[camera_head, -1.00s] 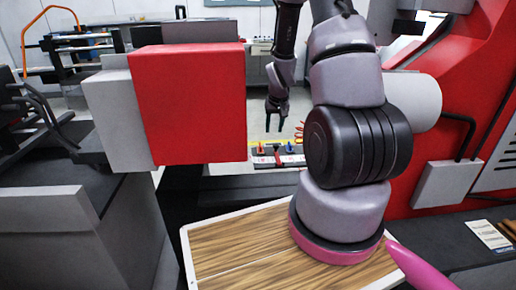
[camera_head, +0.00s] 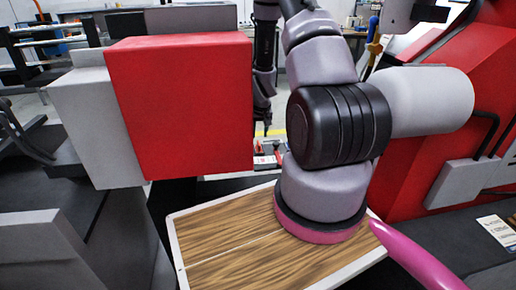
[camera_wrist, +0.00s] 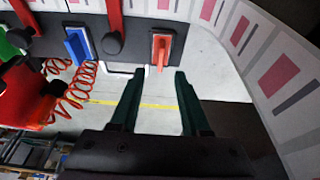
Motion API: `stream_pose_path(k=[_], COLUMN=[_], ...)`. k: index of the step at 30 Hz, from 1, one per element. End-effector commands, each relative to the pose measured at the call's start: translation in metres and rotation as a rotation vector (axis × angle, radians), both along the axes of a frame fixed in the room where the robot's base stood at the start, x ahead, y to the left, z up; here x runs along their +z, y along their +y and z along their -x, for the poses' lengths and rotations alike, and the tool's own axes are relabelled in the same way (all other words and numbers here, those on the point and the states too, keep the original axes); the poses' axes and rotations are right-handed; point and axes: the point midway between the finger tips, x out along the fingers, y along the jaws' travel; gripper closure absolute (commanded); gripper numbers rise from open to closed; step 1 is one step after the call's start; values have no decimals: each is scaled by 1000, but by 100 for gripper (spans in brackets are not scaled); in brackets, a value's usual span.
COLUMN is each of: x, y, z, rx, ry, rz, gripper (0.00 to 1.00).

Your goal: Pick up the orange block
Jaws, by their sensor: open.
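An orange block (camera_wrist: 161,48) sits against a dark grey plate on the rail at the top of the wrist view. My gripper (camera_wrist: 157,75) is open, and its two dark fingers point toward the block. The block is just beyond the fingertips, roughly midway between them, with nothing held. In the head view my gripper (camera_head: 264,117) hangs beside the right edge of the red box and is partly hidden. A small red-orange item (camera_head: 260,147) lies below it there; I cannot tell if it is the same block.
A blue block (camera_wrist: 77,45) sits on the same rail, left of the orange one. Red handles and red coiled hoses (camera_wrist: 70,95) are at the left. A white label web (camera_wrist: 275,70) curves along the right. The red box (camera_head: 185,105) stands close beside my gripper.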

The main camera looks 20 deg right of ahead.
Motion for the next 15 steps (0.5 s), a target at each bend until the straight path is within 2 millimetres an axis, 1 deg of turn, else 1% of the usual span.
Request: stream_pose_path(k=[5,9,12,15], x=[-16,-38,-48,-52], y=[0,-1,-2,-3], z=[-3,-9,-12,-15], rx=[-1,-1,0,0], ry=[2,3,1,-1], rz=[-1,-1,0,0], gripper=[54,54,54,54])
